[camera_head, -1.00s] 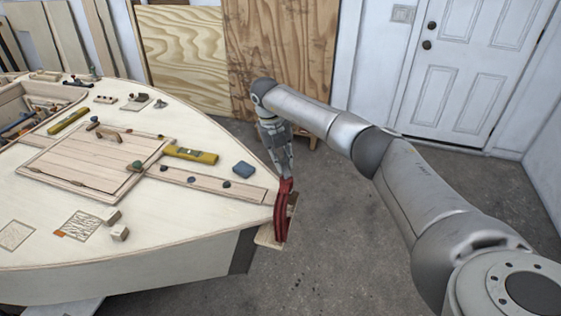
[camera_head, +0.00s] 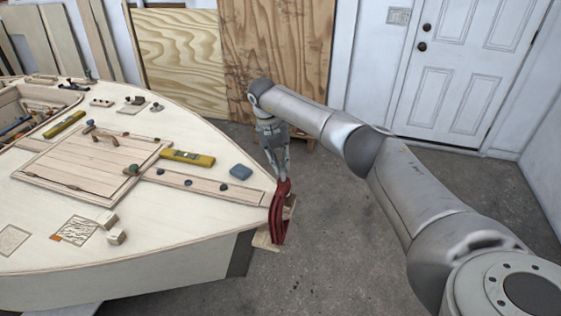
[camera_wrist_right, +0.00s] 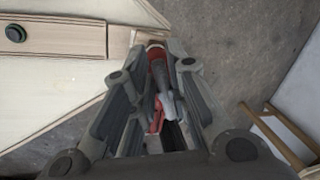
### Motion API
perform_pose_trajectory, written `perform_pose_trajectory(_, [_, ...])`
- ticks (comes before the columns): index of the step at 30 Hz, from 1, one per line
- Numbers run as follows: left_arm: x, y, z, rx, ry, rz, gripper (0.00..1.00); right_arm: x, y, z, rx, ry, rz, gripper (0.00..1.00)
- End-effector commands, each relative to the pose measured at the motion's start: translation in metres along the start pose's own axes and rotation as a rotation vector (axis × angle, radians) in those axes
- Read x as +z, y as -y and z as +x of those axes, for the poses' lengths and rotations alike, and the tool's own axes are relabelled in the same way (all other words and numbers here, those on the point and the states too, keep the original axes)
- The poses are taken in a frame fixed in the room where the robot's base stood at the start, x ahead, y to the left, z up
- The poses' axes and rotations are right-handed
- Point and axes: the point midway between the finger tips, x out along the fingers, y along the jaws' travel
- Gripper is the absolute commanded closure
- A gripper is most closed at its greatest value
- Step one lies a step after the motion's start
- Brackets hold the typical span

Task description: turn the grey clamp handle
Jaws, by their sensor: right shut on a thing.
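A red clamp (camera_head: 278,214) sits at the pointed bow end of the plywood hull, by a small wooden block (camera_head: 264,240). My right gripper (camera_head: 283,174) reaches down onto the top of the clamp. In the right wrist view the grey handle (camera_wrist_right: 165,98) lies between the fingers of my right gripper (camera_wrist_right: 160,85), with red clamp parts (camera_wrist_right: 157,55) around it. The fingers are shut on the handle. The handle is mostly hidden by the gripper in the head view. My left gripper is in neither view.
The hull deck (camera_head: 140,235) carries a yellow level (camera_head: 188,157), a blue pad (camera_head: 241,171), small wood blocks (camera_head: 116,236) and a hatch panel (camera_head: 85,165). Plywood sheets (camera_head: 278,60) lean at the back wall. The floor (camera_head: 350,240) right of the bow is clear.

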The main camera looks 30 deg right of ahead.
Motion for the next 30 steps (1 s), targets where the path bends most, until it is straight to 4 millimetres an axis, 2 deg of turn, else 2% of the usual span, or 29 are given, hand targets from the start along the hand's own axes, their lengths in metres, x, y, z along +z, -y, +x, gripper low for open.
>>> perform_pose_trajectory(15, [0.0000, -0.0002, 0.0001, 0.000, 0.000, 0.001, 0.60, -0.0002, 0.0008, 0.0012, -0.003, -0.001, 0.000, 1.00])
perform_pose_trajectory(16, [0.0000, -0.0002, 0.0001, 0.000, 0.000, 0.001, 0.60, -0.0002, 0.0008, 0.0012, -0.003, -0.001, 0.000, 0.82])
perform_pose_trajectory(21, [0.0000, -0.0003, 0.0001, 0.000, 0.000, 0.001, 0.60, -0.0002, 0.0006, 0.0010, -0.002, -0.001, 0.000, 0.61])
perform_pose_trajectory(30, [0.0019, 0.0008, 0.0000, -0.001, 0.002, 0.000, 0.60, 0.0000, 0.0002, -0.0005, -0.001, 0.000, 0.000, 0.61])
